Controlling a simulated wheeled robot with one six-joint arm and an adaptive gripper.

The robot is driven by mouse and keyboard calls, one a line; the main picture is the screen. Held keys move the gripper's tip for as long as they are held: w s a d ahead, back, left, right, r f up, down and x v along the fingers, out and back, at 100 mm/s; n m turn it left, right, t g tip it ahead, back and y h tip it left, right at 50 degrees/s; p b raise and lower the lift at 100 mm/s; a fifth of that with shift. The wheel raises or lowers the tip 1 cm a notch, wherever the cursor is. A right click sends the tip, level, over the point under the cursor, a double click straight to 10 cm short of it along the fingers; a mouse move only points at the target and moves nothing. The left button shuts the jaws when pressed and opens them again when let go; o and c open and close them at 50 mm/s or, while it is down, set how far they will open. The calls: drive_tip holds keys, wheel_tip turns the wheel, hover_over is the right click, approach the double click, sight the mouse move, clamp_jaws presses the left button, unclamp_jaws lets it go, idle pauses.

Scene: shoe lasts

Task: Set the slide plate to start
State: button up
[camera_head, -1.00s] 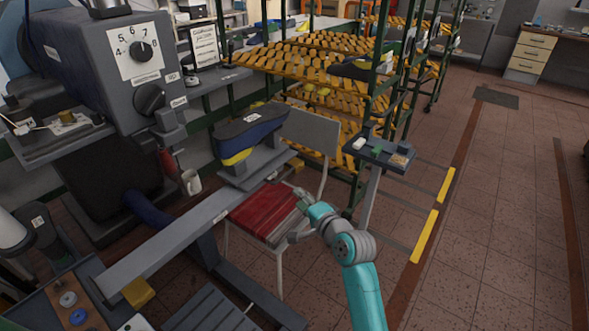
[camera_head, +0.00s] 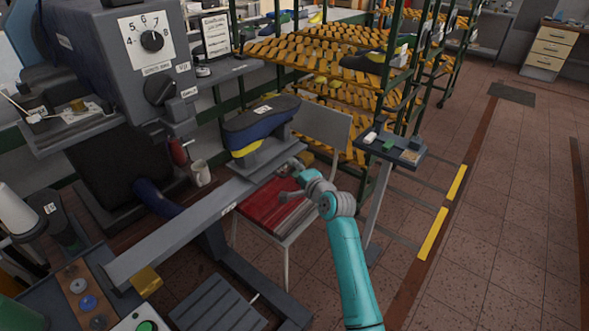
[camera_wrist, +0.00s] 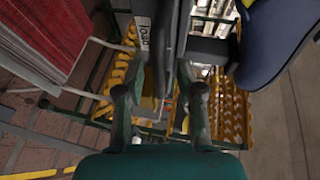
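The slide plate (camera_head: 256,158) is a grey block on the long grey rail (camera_head: 180,225), near the rail's far end. A dark blue and yellow shoe last (camera_head: 258,125) sits on top of it. My gripper (camera_head: 290,180) is beside the far end of the rail, just right of the plate. In the wrist view my gripper (camera_wrist: 159,92) is open, its two fingers apart. A grey edge (camera_wrist: 166,60) reaches between them; I cannot tell whether it touches either finger. A "load" label (camera_wrist: 143,33) shows beside it, and the last (camera_wrist: 272,42) is at upper right.
A chair with a red seat (camera_head: 268,205) stands under and beside the rail. A small stand (camera_head: 400,155) with several items is to the right. A grey machine with dials (camera_head: 125,60) is at left, yellow racks (camera_head: 300,50) behind.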

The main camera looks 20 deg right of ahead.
drive_tip(key=shift+w, duration=0.2)
clamp_jaws()
drive_tip(key=shift+s+a+f, duration=0.1)
drive_tip(key=s+a, duration=0.4)
drive_tip(key=a, duration=0.2)
drive_tip(key=s+a, duration=0.4)
drive_tip(key=a, duration=0.2)
drive_tip(key=s+a, duration=0.5)
drive_tip(key=a, duration=0.1)
unclamp_jaws()
